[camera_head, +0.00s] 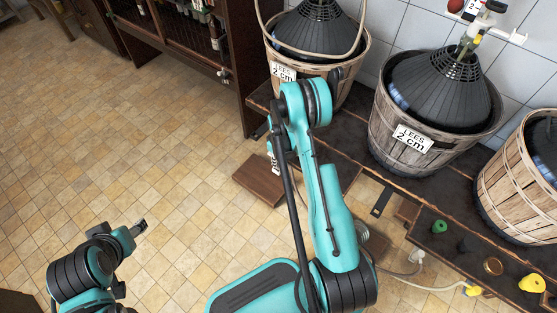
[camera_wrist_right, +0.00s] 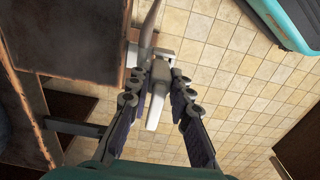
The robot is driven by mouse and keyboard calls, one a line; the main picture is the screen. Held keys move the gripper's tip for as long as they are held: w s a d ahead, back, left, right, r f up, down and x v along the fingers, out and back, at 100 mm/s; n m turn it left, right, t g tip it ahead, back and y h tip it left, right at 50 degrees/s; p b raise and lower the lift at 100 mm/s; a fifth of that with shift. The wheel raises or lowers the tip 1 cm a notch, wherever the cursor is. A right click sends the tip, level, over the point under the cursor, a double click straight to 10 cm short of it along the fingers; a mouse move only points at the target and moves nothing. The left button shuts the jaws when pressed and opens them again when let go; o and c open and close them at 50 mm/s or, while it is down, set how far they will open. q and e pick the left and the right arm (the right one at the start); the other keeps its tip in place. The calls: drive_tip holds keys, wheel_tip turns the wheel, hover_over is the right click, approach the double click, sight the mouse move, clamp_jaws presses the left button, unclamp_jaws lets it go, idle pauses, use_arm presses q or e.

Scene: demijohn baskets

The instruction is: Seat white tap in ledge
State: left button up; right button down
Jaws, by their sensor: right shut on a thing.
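The white tap (camera_wrist_right: 157,92) is between the fingers of my right gripper (camera_wrist_right: 156,102) in the right wrist view. The gripper is shut on it, and a grey-brown hose or tube (camera_wrist_right: 151,24) runs up from the tap. The dark wooden ledge (camera_wrist_right: 80,40) lies to the left of the tap; whether they touch cannot be told. In the head view the ledge (camera_head: 352,148) runs under the baskets, and my right forearm hides most of the right gripper. My left gripper (camera_head: 141,227) is over the floor at lower left, away from the ledge; its jaw opening is unclear.
A brown board (camera_head: 259,181) lies below. A dark cabinet (camera_head: 236,70) stands behind. Tiled floor at left is clear.

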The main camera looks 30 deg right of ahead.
drive_tip(key=shift+f, duration=0.9)
idle(2.2)
drive_tip(key=shift+r, duration=0.35)
drive_tip(key=shift+r+p, duration=2.35)
drive_tip(key=shift+r, duration=2.15)
drive_tip(key=s+a+r+m, duration=0.2)
drive_tip(key=s+a+r, duration=0.1)
drive_tip(key=a+r, duration=0.4)
drive_tip(key=s+a+r+m, duration=0.2)
drive_tip(key=s+a+r, duration=0.2)
drive_tip(key=a+r, duration=0.4)
wheel_tip(320, 180, up, 2)
drive_tip(key=shift+s+a+r+m, duration=0.15)
drive_tip(key=shift+a+r+m, duration=0.05)
drive_tip(key=shift+a+m, duration=0.1)
drive_tip(key=shift+d+f, duration=0.1)
drive_tip(key=shift+d, duration=0.05)
